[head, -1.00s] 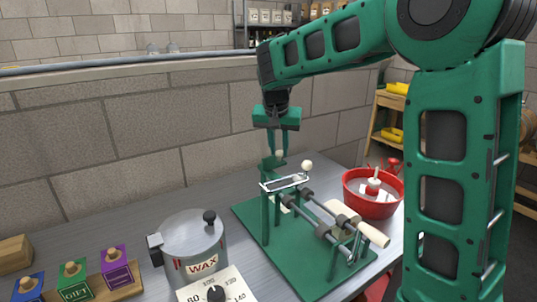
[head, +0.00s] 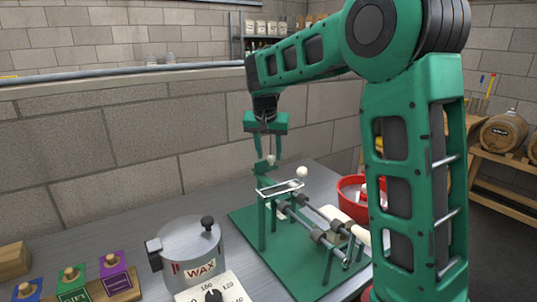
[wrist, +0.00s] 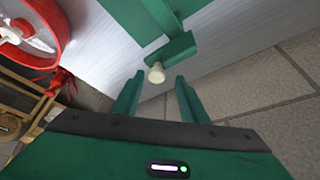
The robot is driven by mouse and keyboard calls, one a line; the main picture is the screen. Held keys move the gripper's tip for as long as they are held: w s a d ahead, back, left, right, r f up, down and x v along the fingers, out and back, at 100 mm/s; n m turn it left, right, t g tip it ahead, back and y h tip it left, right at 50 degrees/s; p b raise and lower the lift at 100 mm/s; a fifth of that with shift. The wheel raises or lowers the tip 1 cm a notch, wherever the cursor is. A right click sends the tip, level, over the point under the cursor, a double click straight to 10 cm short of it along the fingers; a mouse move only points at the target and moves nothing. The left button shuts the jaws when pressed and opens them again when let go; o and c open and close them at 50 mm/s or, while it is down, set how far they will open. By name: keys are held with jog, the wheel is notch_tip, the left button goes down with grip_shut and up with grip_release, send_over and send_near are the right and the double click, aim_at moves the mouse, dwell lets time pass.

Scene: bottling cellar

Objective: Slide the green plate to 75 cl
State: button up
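The green plate (wrist: 176,52) shows in the wrist view as a small flat piece with a cream knob (wrist: 156,74) at its end. In the head view the small green plate (head: 263,168) stands at the back of the green bottle stand (head: 265,238), its knob (head: 271,159) upright near my fingertips. My gripper (head: 267,156) is open above it, fingers pointing down. In the wrist view the knob lies just beyond and between the open fingertips (wrist: 158,84), with no contact visible. I cannot read any 75 cl mark.
A second pale knob (head: 302,172) rises from the stand beside the metal-framed bar. A wax pot (head: 190,250) with a dial stands front left, near coloured knobbed blocks (head: 73,278). A red basin (head: 352,190) is behind my arm. The grey bench (head: 60,235) is clear at back left.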

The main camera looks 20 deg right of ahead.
jog(key=v, duration=1)
jog(key=shift+r, duration=0.35)
jog(key=shift+s, duration=0.15)
